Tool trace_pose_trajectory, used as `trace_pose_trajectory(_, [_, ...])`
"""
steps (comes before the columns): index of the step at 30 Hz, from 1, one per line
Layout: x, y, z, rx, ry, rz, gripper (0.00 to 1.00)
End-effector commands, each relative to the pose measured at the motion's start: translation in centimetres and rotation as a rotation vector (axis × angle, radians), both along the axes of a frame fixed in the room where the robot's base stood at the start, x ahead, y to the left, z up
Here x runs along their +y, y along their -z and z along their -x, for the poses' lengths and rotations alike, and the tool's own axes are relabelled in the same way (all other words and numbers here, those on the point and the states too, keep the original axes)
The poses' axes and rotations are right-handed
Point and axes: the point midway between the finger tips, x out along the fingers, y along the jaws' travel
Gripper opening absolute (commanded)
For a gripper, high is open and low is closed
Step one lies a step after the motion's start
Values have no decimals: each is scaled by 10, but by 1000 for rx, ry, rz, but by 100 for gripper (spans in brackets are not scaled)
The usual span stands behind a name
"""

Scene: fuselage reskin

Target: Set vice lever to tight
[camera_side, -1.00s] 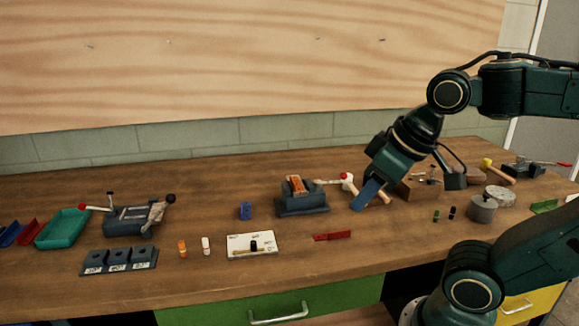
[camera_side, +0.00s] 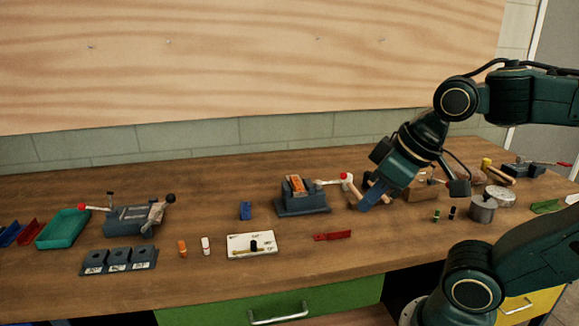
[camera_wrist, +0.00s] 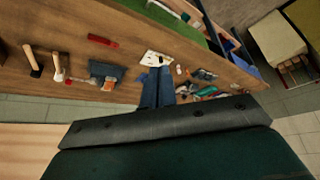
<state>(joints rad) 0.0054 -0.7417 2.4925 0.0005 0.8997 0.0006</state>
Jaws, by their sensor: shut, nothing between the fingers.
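A dark grey vice (camera_side: 302,204) stands mid-bench with an orange block (camera_side: 296,185) in its top. A pale lever with a red knob (camera_side: 345,177) sticks out from its right side. This vice also shows in the wrist view (camera_wrist: 104,71), with its red-ended lever (camera_wrist: 80,82) beside it. A second grey device (camera_side: 132,220) at left has a red knob and a black knob. My gripper (camera_side: 364,206) is shut and empty, pointing down-left, right of the middle vice and its lever. Its blue fingers (camera_wrist: 157,88) are together in the wrist view, apart from the vice.
A red part (camera_side: 333,235) and a white board (camera_side: 251,244) lie in front of the middle vice. Wooden-handled tools (camera_wrist: 34,62) lie near the gripper. Grey blocks (camera_side: 118,260) and a teal tray (camera_side: 62,229) are at left.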

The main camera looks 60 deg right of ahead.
Motion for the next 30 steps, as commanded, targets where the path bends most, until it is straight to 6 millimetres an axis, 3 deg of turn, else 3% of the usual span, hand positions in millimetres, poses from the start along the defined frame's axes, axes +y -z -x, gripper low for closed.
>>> trace_pose_trajectory(8, [-12,-12,-22,11,63,-2,0])
trace_pose_trajectory(14, [-30,-25,-51,24,143,-5,0])
trace_pose_trajectory(30, [-111,-43,-136,56,384,-18,0])
